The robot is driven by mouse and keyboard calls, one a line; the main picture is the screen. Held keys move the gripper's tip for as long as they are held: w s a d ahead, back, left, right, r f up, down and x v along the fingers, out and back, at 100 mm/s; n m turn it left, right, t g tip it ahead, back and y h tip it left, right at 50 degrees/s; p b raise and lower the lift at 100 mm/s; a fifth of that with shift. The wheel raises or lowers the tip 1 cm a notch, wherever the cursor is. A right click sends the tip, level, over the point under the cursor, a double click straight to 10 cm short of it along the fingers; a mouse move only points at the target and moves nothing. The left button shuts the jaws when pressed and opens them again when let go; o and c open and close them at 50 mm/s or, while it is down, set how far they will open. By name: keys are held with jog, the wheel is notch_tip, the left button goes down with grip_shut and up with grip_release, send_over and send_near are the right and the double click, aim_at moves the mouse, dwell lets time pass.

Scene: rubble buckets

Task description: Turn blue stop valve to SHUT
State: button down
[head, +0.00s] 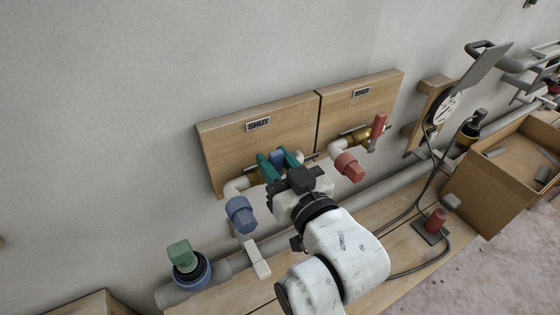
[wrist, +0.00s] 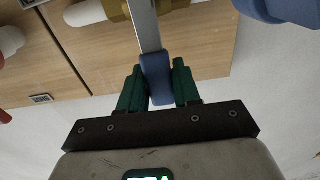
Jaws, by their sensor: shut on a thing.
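The blue stop valve has a brass body (wrist: 113,9) and a grey metal lever with a blue grip (wrist: 157,78). It is mounted on the left wooden board (head: 225,150), below a SHUT label (head: 258,125). My gripper (head: 279,160) has its green fingers on both sides of the blue grip and is shut on it. The wrist view shows the grip between the fingers and the lever running from them to the brass body. In the head view, my gripper hides part of the lever and valve.
A red-handled valve (head: 378,130) with a red pipe end (head: 348,166) sits on the right board. A blue pipe end (head: 240,215) is left of my gripper. A gauge (head: 446,105) and cardboard box (head: 510,165) stand right. A grey pipe (head: 395,178) runs below the boards.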

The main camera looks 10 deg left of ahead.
jog(key=shift+a+f, duration=0.1)
jog(key=shift+f, duration=0.1)
dwell(0.3)
jog(key=c, duration=0.9)
grip_release()
jog(key=shift+r, duration=0.15)
jog(key=shift+s, duration=0.1)
jog(key=b+v, duration=0.2)
jog(key=v, duration=0.8)
jog(key=shift+s+d, duration=0.25)
jog(key=shift+s, duration=0.05)
